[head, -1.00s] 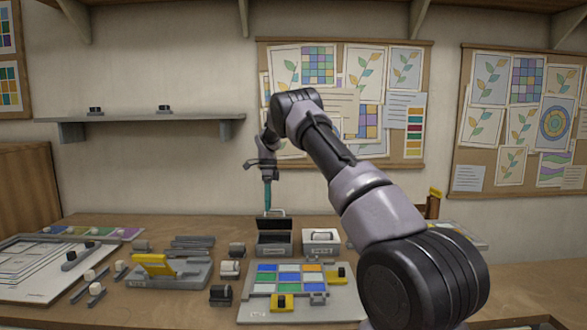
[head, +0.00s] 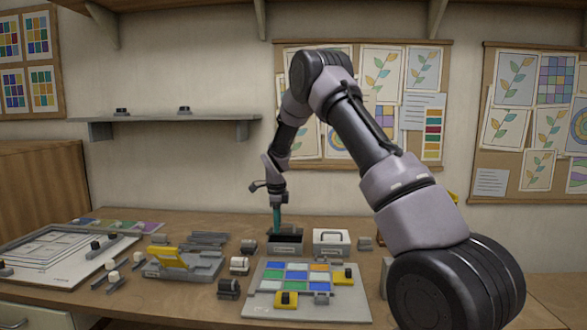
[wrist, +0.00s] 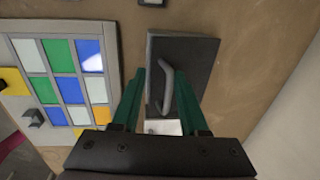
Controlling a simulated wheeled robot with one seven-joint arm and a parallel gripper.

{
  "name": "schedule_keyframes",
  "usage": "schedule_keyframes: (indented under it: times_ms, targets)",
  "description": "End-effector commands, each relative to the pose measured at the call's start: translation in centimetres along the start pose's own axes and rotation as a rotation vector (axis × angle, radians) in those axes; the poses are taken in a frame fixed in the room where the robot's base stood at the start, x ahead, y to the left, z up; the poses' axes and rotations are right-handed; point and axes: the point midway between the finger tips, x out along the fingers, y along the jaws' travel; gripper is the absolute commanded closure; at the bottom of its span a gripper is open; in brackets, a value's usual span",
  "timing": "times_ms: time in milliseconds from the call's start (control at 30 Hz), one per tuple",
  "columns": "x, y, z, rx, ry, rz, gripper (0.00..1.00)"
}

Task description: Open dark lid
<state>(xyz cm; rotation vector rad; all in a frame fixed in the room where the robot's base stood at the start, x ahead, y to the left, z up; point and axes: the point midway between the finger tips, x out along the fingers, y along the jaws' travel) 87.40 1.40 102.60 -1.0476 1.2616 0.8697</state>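The dark lid (wrist: 190,75) is a dark plate with a grey bar handle (wrist: 161,92), seen from above in the wrist view. In the head view, the dark-topped grey box (head: 286,248) stands at the back of the table. My gripper (head: 277,232) is low over this box, pointing down. In the wrist view my gripper's teal fingers (wrist: 160,95) are apart, one on each side of the handle, with gaps visible. In the head view the handle cannot be made out near the fingers, and how far the lid is raised is unclear.
A white box (head: 331,246) with a handle stands just right of the dark one. A palette of coloured tiles (head: 254,305) lies in front. A grey stand with a yellow part (head: 165,257) and small blocks are to the left. The wall is close behind.

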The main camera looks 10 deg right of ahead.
Motion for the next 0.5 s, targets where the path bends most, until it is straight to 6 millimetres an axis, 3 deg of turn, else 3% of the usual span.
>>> schedule_keyframes:
  times_ms: [100,500]
  targets:
    - [0.6,0.8,0.1,-0.004,0.000,-0.063,0.58]
    - [-7.2,0.9,0.1,-0.001,-0.003,-0.066,0.58]
